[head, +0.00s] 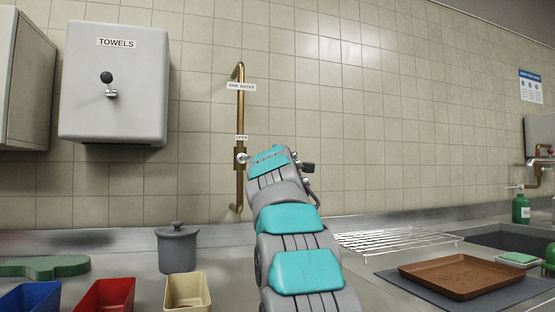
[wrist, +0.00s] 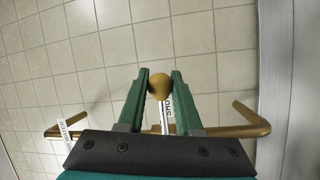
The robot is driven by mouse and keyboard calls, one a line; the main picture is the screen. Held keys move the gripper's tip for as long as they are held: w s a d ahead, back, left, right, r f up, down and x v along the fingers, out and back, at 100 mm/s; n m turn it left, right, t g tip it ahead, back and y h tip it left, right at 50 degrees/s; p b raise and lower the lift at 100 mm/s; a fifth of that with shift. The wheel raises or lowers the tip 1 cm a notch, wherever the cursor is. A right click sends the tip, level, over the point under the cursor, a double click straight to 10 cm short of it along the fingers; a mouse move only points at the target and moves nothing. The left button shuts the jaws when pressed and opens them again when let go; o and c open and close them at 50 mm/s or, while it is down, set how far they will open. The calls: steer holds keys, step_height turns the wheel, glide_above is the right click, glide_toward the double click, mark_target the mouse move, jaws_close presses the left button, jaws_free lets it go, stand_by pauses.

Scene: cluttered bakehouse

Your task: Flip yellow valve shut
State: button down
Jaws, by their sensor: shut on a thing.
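The yellow valve sits on a brass upright pipe (head: 239,190) on the tiled wall in the head view. Its round yellow knob (wrist: 159,85) shows in the wrist view between the green fingers of my gripper (wrist: 160,84), which is shut on it. The lever stands across the pipe in the wrist view. A white label with partly hidden lettering (wrist: 168,104) is just beside it. An "OPEN" label (head: 242,137) is above the valve body (head: 240,154) in the head view. There, my arm hides the knob and fingertips.
A towel box (head: 115,80) hangs left of the pipe. A lidded grey pot (head: 177,248), colored bins (head: 186,291) and a wire rack (head: 395,241) stand on the counter below.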

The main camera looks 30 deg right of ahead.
steer(key=shift+f, duration=0.15)
steer(key=c, duration=0.6)
jaws_free()
steer(key=shift+b+v, duration=1.1)
steer(key=shift+v, duration=2.75)
